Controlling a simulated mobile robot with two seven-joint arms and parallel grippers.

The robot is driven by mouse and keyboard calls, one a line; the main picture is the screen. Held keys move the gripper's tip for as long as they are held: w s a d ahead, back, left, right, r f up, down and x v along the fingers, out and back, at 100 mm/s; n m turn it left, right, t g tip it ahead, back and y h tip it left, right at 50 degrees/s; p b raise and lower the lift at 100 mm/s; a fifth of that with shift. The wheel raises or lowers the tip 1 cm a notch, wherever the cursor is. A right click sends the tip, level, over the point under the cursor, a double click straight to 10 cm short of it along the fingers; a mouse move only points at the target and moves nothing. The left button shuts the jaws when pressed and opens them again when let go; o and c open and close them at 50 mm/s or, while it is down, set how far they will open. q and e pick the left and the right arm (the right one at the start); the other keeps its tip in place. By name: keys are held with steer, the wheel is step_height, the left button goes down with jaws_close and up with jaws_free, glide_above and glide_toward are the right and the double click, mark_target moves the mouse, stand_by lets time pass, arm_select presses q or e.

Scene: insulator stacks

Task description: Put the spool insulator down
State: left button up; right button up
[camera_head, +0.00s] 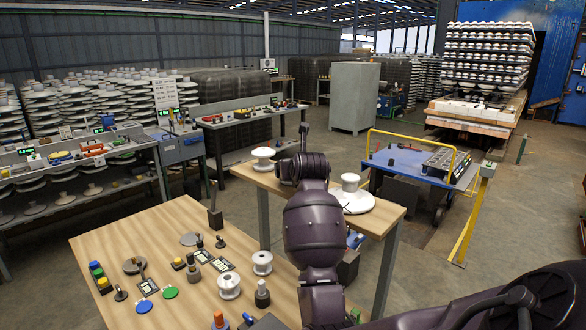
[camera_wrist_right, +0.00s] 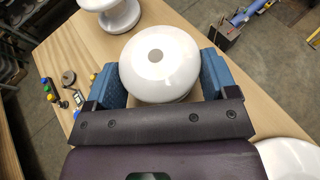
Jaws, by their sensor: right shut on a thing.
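My right gripper (camera_wrist_right: 158,75) has its blue pads on both sides of a white spool insulator (camera_wrist_right: 160,65), seen from above with a grey spot on top. The held spool is over the small wooden table (camera_wrist_right: 215,45); I cannot tell whether it touches the top. In the head view my right arm hides the gripper and held spool. Another white spool-shaped insulator (camera_head: 263,158) stands at that table's left side; it also shows in the right wrist view (camera_wrist_right: 108,14). A wide white disc insulator (camera_head: 352,196) sits at its right. My left gripper is not in view.
The nearer wooden table (camera_head: 130,235) holds two white spools (camera_head: 229,286) (camera_head: 262,262), coloured discs (camera_head: 170,292) and several small parts. A blue cart with a yellow rail (camera_head: 410,165) stands beyond the small table. Bare wood shows around the held spool.

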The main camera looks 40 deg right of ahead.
steer(key=o, duration=1.2)
steer(key=shift+r, duration=0.1)
